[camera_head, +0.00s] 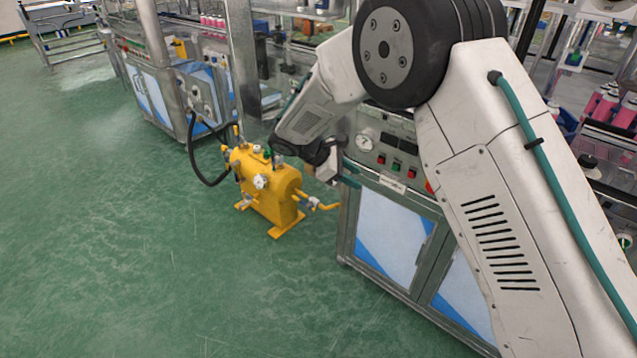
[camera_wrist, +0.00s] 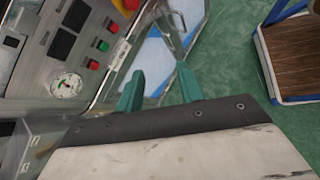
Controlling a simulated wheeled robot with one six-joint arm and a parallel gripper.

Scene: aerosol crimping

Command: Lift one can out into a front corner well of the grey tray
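My gripper (camera_wrist: 158,88) shows its two green fingers apart with nothing between them in the wrist view. In the head view my gripper (camera_head: 347,174) is in front of the machine's control panel, partly hidden by my wrist. Several pink cans (camera_head: 606,106) stand on the machine at the far right, partly hidden by my arm; they are far from my gripper. No grey tray can be made out in either view.
The control panel (camera_wrist: 90,50) with a gauge and buttons is close to my gripper. A yellow tank (camera_head: 265,190) with hoses stands on the green floor (camera_head: 150,260). A wood-topped cart (camera_wrist: 297,50) shows at the right. Open floor lies at the left.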

